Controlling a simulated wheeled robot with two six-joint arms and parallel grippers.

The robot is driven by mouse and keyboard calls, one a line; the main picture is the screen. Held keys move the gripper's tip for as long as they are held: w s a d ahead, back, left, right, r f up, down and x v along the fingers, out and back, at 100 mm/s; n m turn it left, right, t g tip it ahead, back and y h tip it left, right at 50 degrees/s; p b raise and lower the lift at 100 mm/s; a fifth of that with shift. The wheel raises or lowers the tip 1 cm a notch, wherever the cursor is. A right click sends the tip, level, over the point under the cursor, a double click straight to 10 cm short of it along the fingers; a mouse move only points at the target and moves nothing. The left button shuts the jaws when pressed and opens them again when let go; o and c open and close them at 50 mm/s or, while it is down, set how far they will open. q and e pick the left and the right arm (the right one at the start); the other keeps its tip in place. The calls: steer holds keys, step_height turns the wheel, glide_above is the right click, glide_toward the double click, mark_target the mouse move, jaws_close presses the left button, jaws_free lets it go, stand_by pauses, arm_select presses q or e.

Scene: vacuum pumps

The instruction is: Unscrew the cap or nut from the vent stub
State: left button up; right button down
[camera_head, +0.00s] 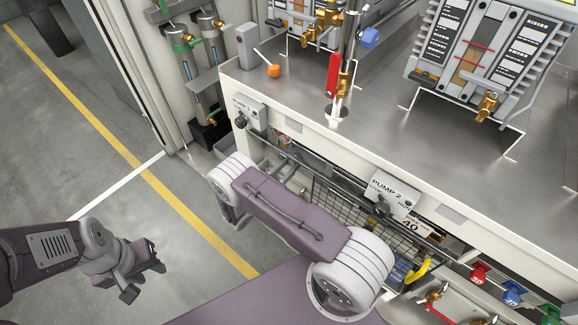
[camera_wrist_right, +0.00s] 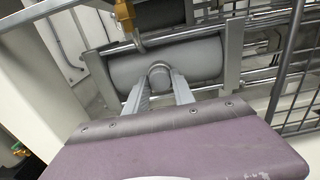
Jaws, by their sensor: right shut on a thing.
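In the right wrist view a grey cylindrical body (camera_wrist_right: 205,60) lies across the space under the bench. A rounded grey cap or nut (camera_wrist_right: 160,74) shows in front of it, and the vent stub itself cannot be made out. My right gripper (camera_wrist_right: 160,82) has one finger on each side of the cap and is shut on it. In the head view my right forearm reaches under the bench and hides that gripper. My left gripper (camera_head: 142,275) hangs empty over the floor at the lower left, fingers apart.
A brass fitting (camera_wrist_right: 125,14) hangs above the cylinder, and a wire mesh (camera_wrist_right: 292,95) stands to its right. The bench (camera_head: 300,95) overhangs my right arm. A PUMP 2 sign (camera_head: 392,196) is on its front. The floor (camera_head: 90,185) at left is clear.

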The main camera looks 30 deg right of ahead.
steer(key=shift+v, duration=1.45)
steer(key=v, duration=0.5)
